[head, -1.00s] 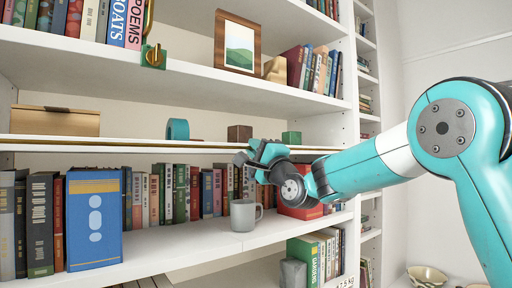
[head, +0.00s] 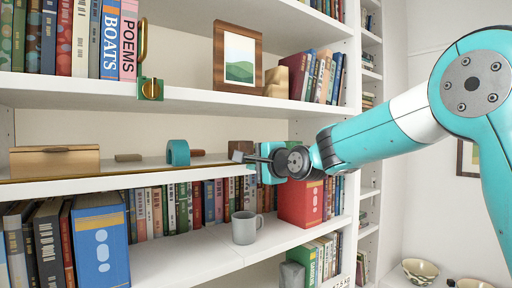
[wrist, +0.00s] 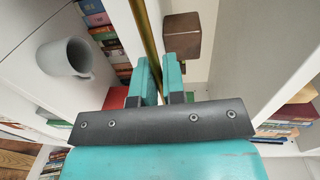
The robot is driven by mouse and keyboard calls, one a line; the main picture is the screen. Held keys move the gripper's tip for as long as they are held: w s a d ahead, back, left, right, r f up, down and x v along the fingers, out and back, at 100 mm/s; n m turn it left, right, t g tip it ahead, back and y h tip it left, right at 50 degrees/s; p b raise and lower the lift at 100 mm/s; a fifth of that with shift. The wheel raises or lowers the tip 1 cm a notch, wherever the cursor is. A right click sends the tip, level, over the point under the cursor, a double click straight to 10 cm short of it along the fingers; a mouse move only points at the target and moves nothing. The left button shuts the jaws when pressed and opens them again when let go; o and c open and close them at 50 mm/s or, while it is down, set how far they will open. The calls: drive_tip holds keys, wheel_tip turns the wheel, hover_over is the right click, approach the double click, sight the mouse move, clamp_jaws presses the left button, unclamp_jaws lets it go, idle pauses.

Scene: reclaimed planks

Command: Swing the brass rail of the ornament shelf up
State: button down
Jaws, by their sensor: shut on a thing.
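The ornament shelf (head: 60,190) is a white board in the middle of the bookcase. Its thin brass rail (head: 110,175) runs low along the front edge in the head view. In the wrist view the rail (wrist: 148,35) is a gold bar running into the gap between my fingers. My gripper (head: 245,157) is at the right part of the shelf front. In the wrist view my gripper (wrist: 159,75) is shut on the rail. The exact contact is partly hidden by the fingers.
On the ornament shelf stand a wooden box (head: 55,162), a teal arch (head: 178,152) and a brown block (wrist: 194,35). A brass catch (head: 151,88) is on the shelf above. A grey mug (head: 246,228) and books (head: 98,240) stand below.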

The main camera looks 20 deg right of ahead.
drive_tip(key=g+p, duration=0.1)
drive_tip(key=r+g+p, duration=0.1)
drive_tip(key=p, duration=0.1)
drive_tip(key=shift+w+a+r+g+h+p, duration=0.1)
drive_tip(key=shift+w+r+g+h+p, duration=0.05)
drive_tip(key=shift+w+g+h+p, duration=0.2)
idle(0.4)
drive_tip(key=c, duration=1.2)
unclamp_jaws()
drive_tip(key=shift+f, duration=0.2)
drive_tip(key=shift+c, duration=0.2)
drive_tip(key=b+v, duration=0.8)
drive_tip(key=v, duration=0.9)
drive_tip(key=shift+r, duration=0.4)
